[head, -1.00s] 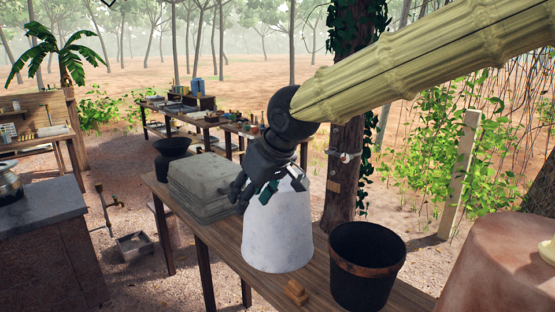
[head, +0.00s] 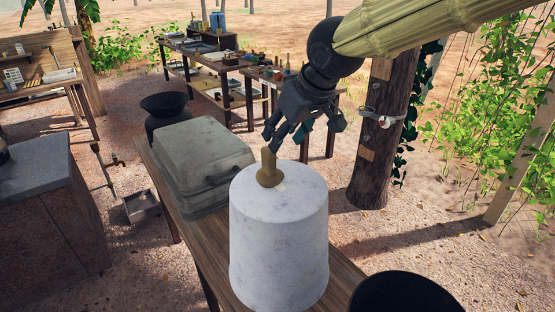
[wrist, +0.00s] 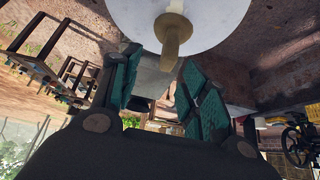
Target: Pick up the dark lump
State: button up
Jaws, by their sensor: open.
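No plainly dark lump stands out. A yellowish-brown, knob-shaped piece (head: 269,170) stands on top of the white upturned tub (head: 279,238). I cannot tell whether it is the lump or part of the tub. The piece also shows in the wrist view (wrist: 172,36), just beyond the fingertips, with the tub's pale round top (wrist: 215,22) behind it. My gripper (head: 288,141) is open and empty, just above and to the right of the piece in the head view.
A grey lidded case (head: 203,150) with a handle lies on the wooden table (head: 216,262) behind the tub. A dark wide-rimmed pot (head: 165,105) is beyond it. A black bucket (head: 405,293) is at the front right. A tree trunk (head: 385,165) rises behind the table.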

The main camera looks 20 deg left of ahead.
aim_at(269, 158)
jog(key=x, duration=0.1)
jog(key=p+x, duration=0.1)
jog(key=x, duration=0.1)
jog(key=p+x, duration=0.1)
jog(key=x, duration=0.1)
jog(key=shift+s+a+f, duration=0.2)
jog(key=shift+s, duration=0.1)
jog(key=shift+s+a+p+x, duration=0.15)
jog(key=shift+p+x, duration=0.25)
jog(key=shift+x, duration=0.4)
jog(key=shift+s+a+p+x, duration=0.1)
jog(key=shift+s+p+x, duration=0.2)
jog(key=shift+x, duration=0.45)
jog(key=shift+w+f, duration=0.3)
jog(key=shift+w, duration=0.15)
jog(key=shift+s+d+r, duration=0.1)
jog(key=shift+s+r, duration=0.05)
jog(key=shift+s, duration=0.15)
jog(key=shift+c, duration=0.6)
jog(key=shift+w, duration=0.15)
grip_shut()
